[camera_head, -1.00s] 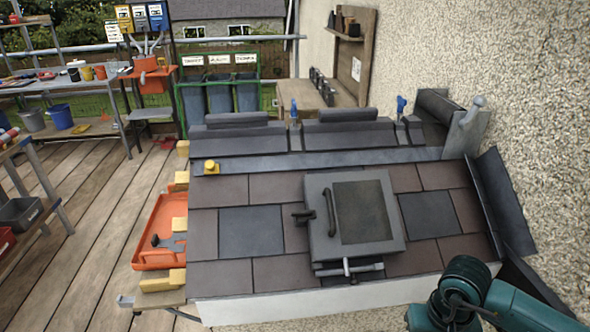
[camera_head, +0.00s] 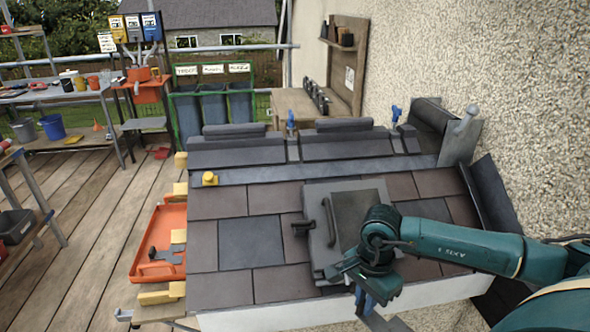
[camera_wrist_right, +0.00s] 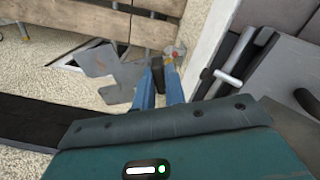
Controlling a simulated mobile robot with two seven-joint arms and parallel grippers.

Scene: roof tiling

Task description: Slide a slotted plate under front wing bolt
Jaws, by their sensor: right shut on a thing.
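My right gripper (camera_head: 366,298) is low in front of the roof's front edge, its blue fingers pointing down. In the right wrist view, the fingers (camera_wrist_right: 160,88) are shut on a dark grip (camera_wrist_right: 157,73). A grey slotted plate (camera_wrist_right: 122,76) shows beside that grip, and part of a grey plate (camera_head: 386,322) shows below the fingers in the head view. The square grey hatch (camera_head: 318,205) lies on the roof. A light grey bolt-like rod (camera_wrist_right: 237,62) stands at the hatch's front edge in the wrist view; my arm hides it in the head view. My left gripper is out of view.
An orange tray (camera_head: 142,275) left of the roof holds another slotted grey plate (camera_head: 178,249). A yellow object (camera_head: 209,179) sits at the upper left of the tiles. The rough wall (camera_head: 500,110) bounds the right side. Open gravel (camera_wrist_right: 35,75) lies below the gripper.

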